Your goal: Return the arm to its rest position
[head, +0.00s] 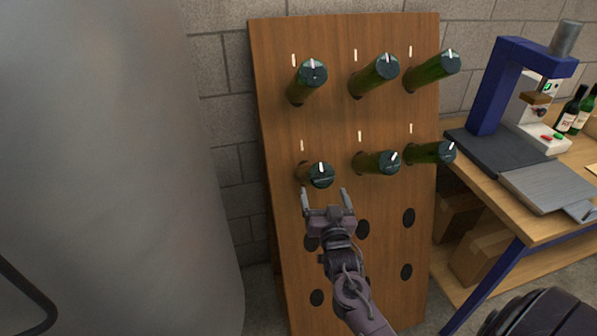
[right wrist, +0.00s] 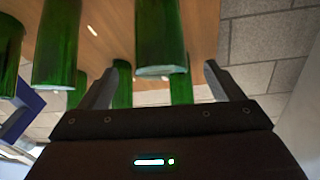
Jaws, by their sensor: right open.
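My right gripper (head: 328,200) is open, with nothing between its fingers. In the head view it is in front of the wooden riddling board (head: 345,35), just below the lower-left green bottle (head: 319,175). I cannot tell whether it touches that bottle. The right wrist view shows the open fingers (right wrist: 160,85) with green bottles (right wrist: 155,35) beyond them. My left gripper is not in view.
Several green bottles stick out of the board in two rows, one being the upper-left bottle (head: 308,82). Empty holes (head: 408,218) are below. A workbench (head: 545,225) with a blue press (head: 495,85) stands right. A large grey tank (head: 110,170) fills the left.

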